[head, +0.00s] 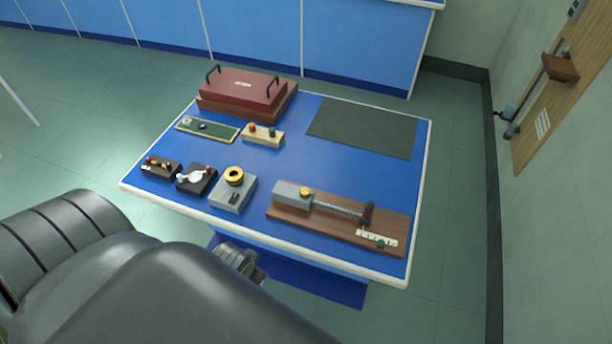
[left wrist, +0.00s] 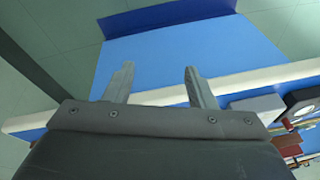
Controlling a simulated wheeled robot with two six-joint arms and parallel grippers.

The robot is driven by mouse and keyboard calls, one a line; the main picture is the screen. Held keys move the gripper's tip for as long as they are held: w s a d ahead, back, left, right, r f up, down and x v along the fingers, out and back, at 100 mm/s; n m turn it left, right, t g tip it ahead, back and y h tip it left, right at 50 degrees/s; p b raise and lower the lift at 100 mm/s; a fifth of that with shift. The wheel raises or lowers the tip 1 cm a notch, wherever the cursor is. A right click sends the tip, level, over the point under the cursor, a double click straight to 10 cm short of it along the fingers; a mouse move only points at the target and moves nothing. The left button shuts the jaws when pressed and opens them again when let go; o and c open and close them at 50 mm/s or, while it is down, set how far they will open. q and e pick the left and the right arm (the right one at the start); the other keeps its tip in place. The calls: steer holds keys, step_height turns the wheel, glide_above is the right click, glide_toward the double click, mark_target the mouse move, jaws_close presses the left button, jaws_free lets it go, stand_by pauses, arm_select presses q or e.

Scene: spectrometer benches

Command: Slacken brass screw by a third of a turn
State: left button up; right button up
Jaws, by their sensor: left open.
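A wooden board (head: 290,214) lies at the front right of the blue bench in the head view. It bears a grey block with a round brass-coloured screw head (head: 305,192) and a long threaded rod ending in a dark knob (head: 367,213). A grey box to its left has a larger yellow ring-shaped knob (head: 234,176). My left gripper (left wrist: 159,68) is open and empty in the left wrist view, fingers apart, near the bench's pale edge. In the head view my arm partly hides it below the front edge. My right gripper is not in view.
On the bench (head: 285,165) stand a red case (head: 240,88) with black handles, a green strip (head: 205,130), a wooden block with coloured knobs (head: 262,136), small dark units at left (head: 196,180) and a flat dark mat (head: 363,128). The bench middle is clear.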

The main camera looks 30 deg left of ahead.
arm_select(q)
steer(key=w+r+m+p, duration=0.2)
steer(key=w+r+m, duration=0.35)
steer(key=r, duration=0.55)
steer(key=w+r+m+g, duration=0.1)
steer(key=w+r+m, duration=0.3)
steer(key=w+m, duration=0.25)
steer(key=w+a+r+m+g+h, duration=0.1)
steer(key=w+r+m, duration=0.2)
steer(key=w+m, duration=0.35)
steer(key=w+r+m+g, duration=0.1)
steer(key=w+r+m, duration=0.35)
steer(key=w, duration=0.45)
steer(key=b, duration=1.1)
glide_above(305, 191)
step_height(305, 191, down, 13)
steer(key=shift+f, duration=0.1)
step_height(305, 191, down, 4)
steer(key=shift+r, duration=0.2)
steer(key=shift+f, duration=0.65)
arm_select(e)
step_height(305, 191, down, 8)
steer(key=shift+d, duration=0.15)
